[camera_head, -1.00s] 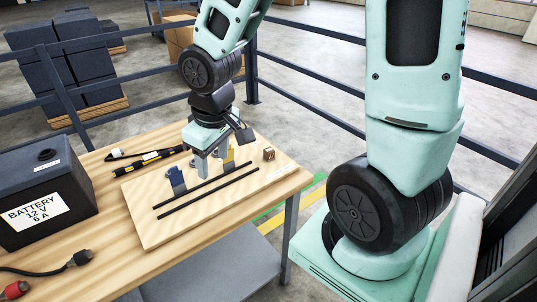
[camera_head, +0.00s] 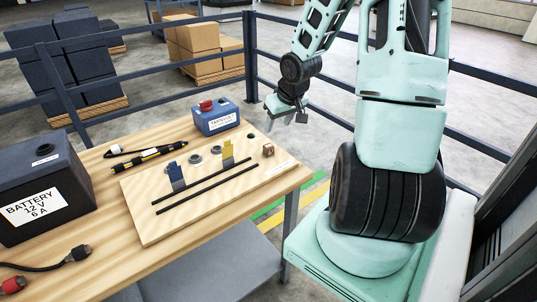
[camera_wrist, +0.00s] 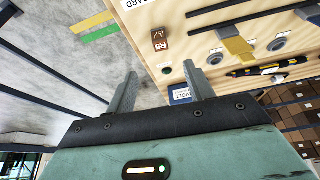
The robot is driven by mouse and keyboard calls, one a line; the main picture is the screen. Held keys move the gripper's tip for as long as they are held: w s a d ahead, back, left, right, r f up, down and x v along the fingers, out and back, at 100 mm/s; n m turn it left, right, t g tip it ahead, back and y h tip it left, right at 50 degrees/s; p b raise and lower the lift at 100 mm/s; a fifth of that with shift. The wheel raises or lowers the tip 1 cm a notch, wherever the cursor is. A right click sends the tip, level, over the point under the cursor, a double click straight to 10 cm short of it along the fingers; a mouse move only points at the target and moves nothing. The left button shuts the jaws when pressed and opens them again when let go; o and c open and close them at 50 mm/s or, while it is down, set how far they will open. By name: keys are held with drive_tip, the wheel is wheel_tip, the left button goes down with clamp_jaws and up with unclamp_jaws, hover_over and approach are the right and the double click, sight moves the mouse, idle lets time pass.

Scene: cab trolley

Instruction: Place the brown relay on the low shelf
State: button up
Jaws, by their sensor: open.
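The brown relay (camera_head: 268,150) is a small brown block on the right part of the light wooden board (camera_head: 150,229). In the wrist view the relay (camera_wrist: 160,39) shows a white marking that looks like "R5". The low shelf (camera_head: 220,272) is the grey panel under the table. My gripper (camera_head: 286,121) is open and empty, above and beyond the table's far right edge, apart from the relay. In the wrist view my gripper (camera_wrist: 160,73) has its two fingers spread, with the relay beyond the fingertips.
A blue box (camera_head: 217,118) with a red knob stands behind the board. A yellow piece (camera_head: 228,155), a blue piece (camera_head: 176,177) and dark rails are on the board. The battery (camera_head: 43,195) stands at left. A railing (camera_head: 250,60) runs behind the table.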

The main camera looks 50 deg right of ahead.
drive_tip(key=b, duration=0.2)
hover_over(268, 146)
drive_tip(key=s, duration=0.3)
drive_tip(key=f, duration=0.7)
drive_tip(key=shift+w+a+f, duration=0.2)
drive_tip(key=shift+w+a, duration=0.05)
drive_tip(key=shift+a, duration=0.05)
drive_tip(key=shift+x, duration=2.95)
drive_tip(key=shift+w+d, duration=0.1)
drive_tip(key=shift+w, duration=0.05)
drive_tip(key=shift+r, duration=0.1)
drive_tip(key=c, duration=1.1)
drive_tip(key=shift+c, duration=0.2)
drive_tip(key=shift+r, duration=0.1)
